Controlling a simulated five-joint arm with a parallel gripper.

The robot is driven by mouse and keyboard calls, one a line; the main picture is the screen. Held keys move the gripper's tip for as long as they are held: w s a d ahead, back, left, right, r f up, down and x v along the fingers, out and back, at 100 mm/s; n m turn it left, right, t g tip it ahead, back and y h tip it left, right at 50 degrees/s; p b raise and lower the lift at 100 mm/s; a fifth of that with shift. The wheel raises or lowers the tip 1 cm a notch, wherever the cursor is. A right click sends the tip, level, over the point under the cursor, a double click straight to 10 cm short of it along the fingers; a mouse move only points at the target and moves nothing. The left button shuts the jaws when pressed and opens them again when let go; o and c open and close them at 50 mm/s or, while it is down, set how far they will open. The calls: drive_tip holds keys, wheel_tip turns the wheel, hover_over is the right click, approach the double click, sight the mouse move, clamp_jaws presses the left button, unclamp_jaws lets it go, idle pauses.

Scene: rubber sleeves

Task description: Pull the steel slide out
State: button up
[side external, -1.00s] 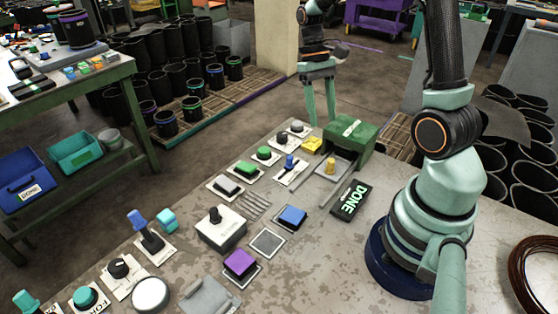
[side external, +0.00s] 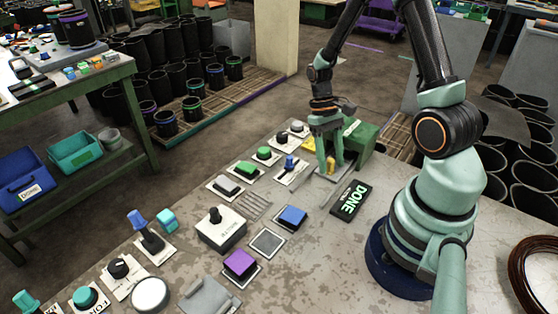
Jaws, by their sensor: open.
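The steel slide (side external: 334,178) is a flat grey plate lying between rails in front of a green housing (side external: 361,141), at the back right of the bench. A small yellow knob (side external: 331,163) stands on it. My gripper (side external: 332,172) points down over the slide, its green fingers open and appearing to stand on either side of the knob. I cannot tell whether the fingers touch the knob. The fingers hide much of the slide and part of the housing's front.
A black DONE sign (side external: 351,201) lies close in front of the slide. A blue-handled lever (side external: 290,163) and a yellow block (side external: 308,143) stand to the left. A blue pad (side external: 292,216) and a white-topped switch box (side external: 221,229) are nearer. Bare bench lies right of the sign.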

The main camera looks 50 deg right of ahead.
drive_tip(key=shift+s+f, duration=0.1)
drive_tip(key=shift+f, duration=0.15)
clamp_jaws()
drive_tip(key=shift+r, duration=0.1)
idle(1.2)
